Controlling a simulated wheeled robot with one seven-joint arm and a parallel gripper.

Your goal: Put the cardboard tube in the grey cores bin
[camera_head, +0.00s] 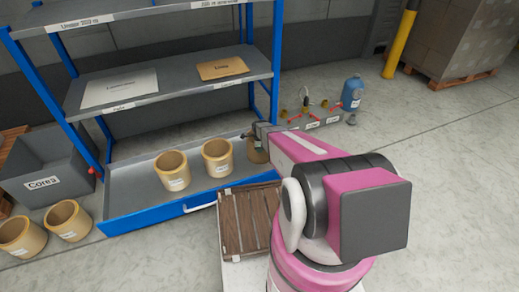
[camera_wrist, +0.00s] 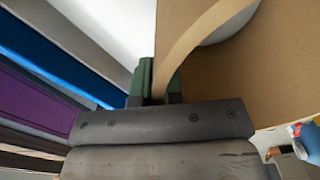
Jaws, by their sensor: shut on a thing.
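My gripper (camera_head: 262,133) is shut on the wall of a tan cardboard tube (camera_head: 257,152), at the right end of the blue shelf's low drawer. My arm hides much of both. In the wrist view the tube (camera_wrist: 275,70) fills the upper right, its rim between my gripper's fingers (camera_wrist: 155,90). I cannot tell whether it touches the drawer. The grey cores bin (camera_head: 68,172), labelled "Cores", stands left of the shelf, far from my gripper. What lies inside the bin is not clear.
Two similar tubes stand in the pulled-out drawer (camera_head: 130,200), and two more (camera_head: 22,236) (camera_head: 68,220) on the floor before the bin. A brown slatted platform (camera_head: 248,222) lies before the drawer. A manifold with red handles and a blue bottle (camera_head: 352,93) stand at right.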

